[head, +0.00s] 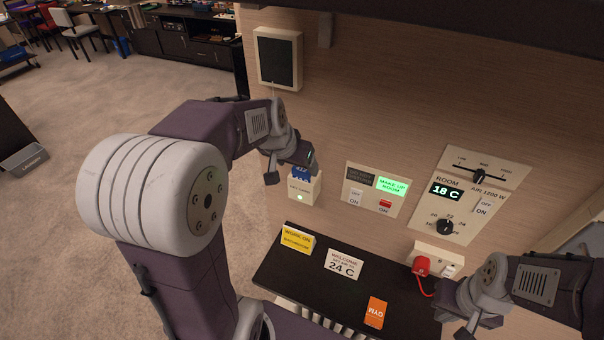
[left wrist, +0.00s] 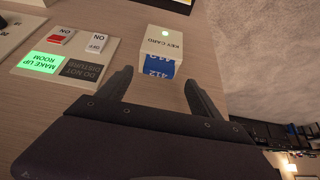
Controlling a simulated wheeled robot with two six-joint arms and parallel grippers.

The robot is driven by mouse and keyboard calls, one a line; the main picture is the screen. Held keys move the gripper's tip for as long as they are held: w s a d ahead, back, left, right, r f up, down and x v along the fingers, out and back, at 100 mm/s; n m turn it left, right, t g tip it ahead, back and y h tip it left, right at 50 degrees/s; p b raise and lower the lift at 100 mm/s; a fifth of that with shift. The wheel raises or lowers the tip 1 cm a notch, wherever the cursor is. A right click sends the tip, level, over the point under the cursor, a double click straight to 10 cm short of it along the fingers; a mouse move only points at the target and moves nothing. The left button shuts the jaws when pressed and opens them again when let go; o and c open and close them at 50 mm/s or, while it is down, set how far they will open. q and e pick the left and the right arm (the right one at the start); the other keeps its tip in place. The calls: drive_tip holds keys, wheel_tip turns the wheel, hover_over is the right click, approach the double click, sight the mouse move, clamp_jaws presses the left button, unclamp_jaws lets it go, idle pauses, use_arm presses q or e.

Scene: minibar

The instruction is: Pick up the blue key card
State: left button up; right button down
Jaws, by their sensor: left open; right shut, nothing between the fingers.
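The blue key card (head: 301,174) stands in a white card holder (head: 302,190) on the wooden wall; the holder shows a green light. In the left wrist view the blue key card (left wrist: 159,69), marked 412, sticks out of the holder (left wrist: 163,42) labelled KEY CARD, between and just beyond the fingertips. My left gripper (head: 290,171) is open at the card, and it also shows open in the left wrist view (left wrist: 155,82). In the head view the left gripper hides part of the card. My right gripper (head: 462,327) is shut and empty at the lower right.
A switch panel (head: 376,190) and a thermostat panel (head: 466,207) are on the wall to the right. A dark shelf (head: 318,291) below bears a yellow card (head: 297,239), a white card (head: 343,264) and an orange card (head: 375,312). A red plug (head: 421,266) sits in a socket.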

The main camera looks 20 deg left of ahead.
sight(301, 169)
use_arm(q)
drive_tip(key=shift+w+f, duration=0.15)
drive_tip(key=shift+f, duration=0.15)
drive_tip(key=p+x, duration=0.1)
drive_tip(key=x, duration=0.2)
drive_tip(key=shift+w+d+f, duration=0.15)
drive_tip(key=shift+f, duration=0.25)
drive_tip(key=shift+w+f, duration=0.2)
drive_tip(key=shift+w, duration=0.1)
drive_tip(key=shift+s+r, duration=0.1)
drive_tip(key=shift+s, duration=0.1)
drive_tip(key=c, duration=1.6)
clamp_jaws()
drive_tip(key=shift+w, duration=0.1)
